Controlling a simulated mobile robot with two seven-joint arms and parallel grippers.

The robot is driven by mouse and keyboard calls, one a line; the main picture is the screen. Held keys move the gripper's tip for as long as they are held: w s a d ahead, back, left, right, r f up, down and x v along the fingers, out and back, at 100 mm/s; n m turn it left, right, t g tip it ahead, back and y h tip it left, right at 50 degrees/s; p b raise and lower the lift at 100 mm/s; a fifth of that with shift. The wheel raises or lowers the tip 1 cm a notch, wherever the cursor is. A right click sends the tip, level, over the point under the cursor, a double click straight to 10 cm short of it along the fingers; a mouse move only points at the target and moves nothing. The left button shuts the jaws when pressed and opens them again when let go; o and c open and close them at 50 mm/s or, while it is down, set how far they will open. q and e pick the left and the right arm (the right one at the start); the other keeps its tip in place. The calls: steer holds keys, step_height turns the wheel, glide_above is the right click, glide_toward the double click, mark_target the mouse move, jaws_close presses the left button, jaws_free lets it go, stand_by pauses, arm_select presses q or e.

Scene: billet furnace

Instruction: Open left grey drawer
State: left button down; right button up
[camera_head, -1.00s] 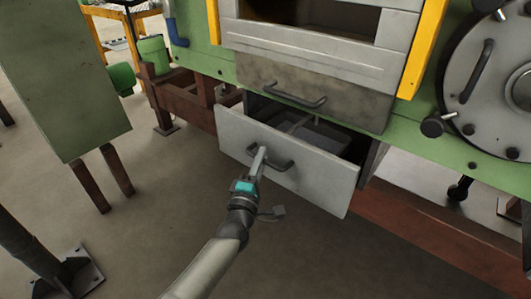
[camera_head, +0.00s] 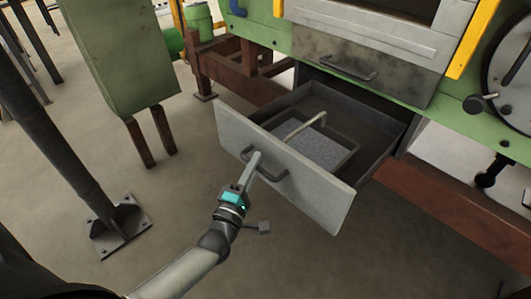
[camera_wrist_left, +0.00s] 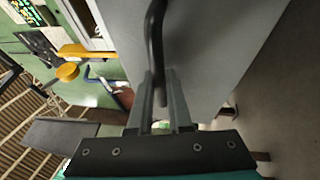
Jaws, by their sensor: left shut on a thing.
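The grey drawer (camera_head: 318,203) is pulled well out from the green furnace body. Inside it lies a grey tray or basket with a pale arched handle (camera_head: 303,128). The drawer's dark bar handle (camera_head: 272,176) is on its front panel. My left gripper (camera_head: 254,163) is shut on this handle. In the left wrist view, the dark handle (camera_wrist_left: 155,40) runs down between the two fingers of the gripper (camera_wrist_left: 160,95), in front of the grey panel. My right gripper is not seen.
A darker panel with its own handle (camera_head: 348,70) sits above the drawer. A green cabinet (camera_head: 120,55) on brown legs stands to the left. A dark post with a bolted foot (camera_head: 118,226) stands at the lower left. Floor in front of the drawer is clear.

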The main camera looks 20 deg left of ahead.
arm_select(q)
steer(key=shift+s+a, duration=0.15)
steer(key=shift+s, duration=0.35)
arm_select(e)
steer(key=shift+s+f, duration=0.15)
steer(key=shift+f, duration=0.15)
arm_select(q)
steer(key=c, duration=0.8)
jaws_free()
steer(key=shift+c, duration=0.2)
steer(key=s+f+p, duration=0.2)
steer(key=s, duration=1.3)
steer(key=shift+d+f+p, duration=0.3)
steer(key=shift+d, duration=0.1)
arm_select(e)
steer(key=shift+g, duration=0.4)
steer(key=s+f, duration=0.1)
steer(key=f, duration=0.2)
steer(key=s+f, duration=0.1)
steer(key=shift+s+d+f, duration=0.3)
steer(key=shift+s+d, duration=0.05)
